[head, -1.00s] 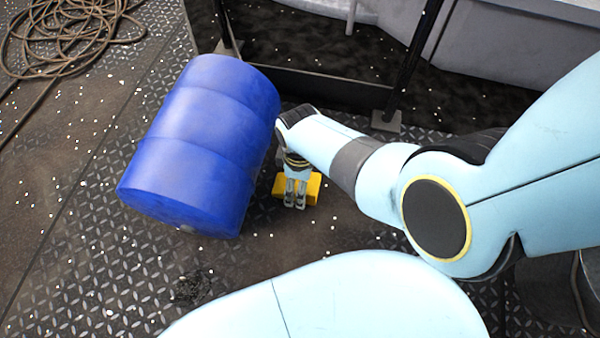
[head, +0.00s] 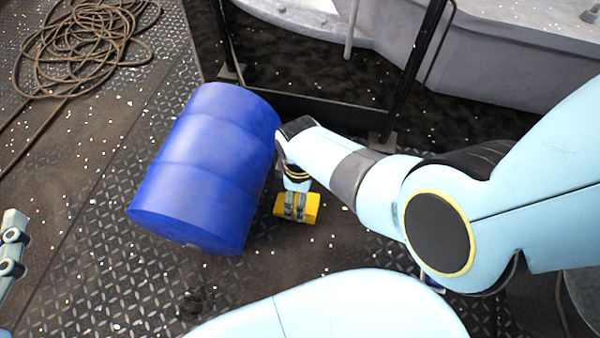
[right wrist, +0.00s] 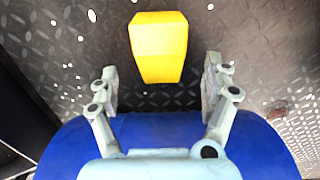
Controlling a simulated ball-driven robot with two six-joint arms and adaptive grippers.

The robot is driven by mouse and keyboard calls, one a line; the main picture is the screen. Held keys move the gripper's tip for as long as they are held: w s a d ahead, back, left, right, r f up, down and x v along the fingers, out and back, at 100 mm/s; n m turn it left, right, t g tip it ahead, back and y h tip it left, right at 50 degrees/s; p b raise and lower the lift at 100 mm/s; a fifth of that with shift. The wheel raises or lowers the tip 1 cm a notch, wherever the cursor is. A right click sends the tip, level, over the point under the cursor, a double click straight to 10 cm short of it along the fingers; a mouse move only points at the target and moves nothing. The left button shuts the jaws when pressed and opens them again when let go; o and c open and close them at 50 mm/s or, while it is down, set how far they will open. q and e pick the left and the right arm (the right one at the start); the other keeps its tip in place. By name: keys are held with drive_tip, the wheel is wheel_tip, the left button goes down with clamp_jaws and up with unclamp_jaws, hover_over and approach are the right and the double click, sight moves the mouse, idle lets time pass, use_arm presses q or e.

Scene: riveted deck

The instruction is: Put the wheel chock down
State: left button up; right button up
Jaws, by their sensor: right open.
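The yellow wheel chock (head: 313,208) is by the right side of the blue drum in the head view. My right gripper (head: 295,206) overlaps it there, its fingers crossing the chock's middle. In the right wrist view the chock (right wrist: 158,47) lies on the deck, beyond the tips of my right gripper (right wrist: 160,84). The fingers are spread wide, with clear space on both sides of the chock and nothing between the pads. Part of my left gripper (head: 12,252) shows at the left edge of the head view; its opening is out of sight.
A large blue drum (head: 205,170) lies close to the left of the right gripper and also shows in the right wrist view (right wrist: 165,130). A dark frame (head: 310,98) stands behind. Coiled rope (head: 85,45) lies far left. The patterned deck in front of the drum is mostly clear.

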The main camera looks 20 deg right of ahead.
use_arm(q)
drive_tip(key=s+f+g+p, duration=0.2)
drive_tip(key=s+f+g, duration=0.3)
drive_tip(key=s+f, duration=0.3)
use_arm(e)
wheel_tip(320, 180, up, 2)
drive_tip(key=shift+w+r, duration=0.1)
drive_tip(key=shift+r, duration=0.4)
drive_tip(key=shift+r+p, duration=0.65)
drive_tip(key=shift+p, duration=0.1)
use_arm(q)
drive_tip(key=shift+w+a+r+n+g+y+p, duration=0.25)
drive_tip(key=shift+r+g+p, duration=0.35)
drive_tip(key=shift+g, duration=0.45)
drive_tip(key=shift+w+a+r+n+g+y+p, duration=0.1)
drive_tip(key=shift+a+r+n+g+y+p, duration=0.15)
drive_tip(key=shift+r+g+p, duration=0.6)
drive_tip(key=shift+w+a+r+n+g+y+p, duration=0.1)
drive_tip(key=shift+w+a+r+g+y, duration=0.25)
drive_tip(key=shift+g, duration=0.95)
use_arm(e)
drive_tip(key=shift+r, duration=1.65)
use_arm(q)
drive_tip(key=shift+s+r, duration=0.1)
drive_tip(key=shift+s, duration=0.05)
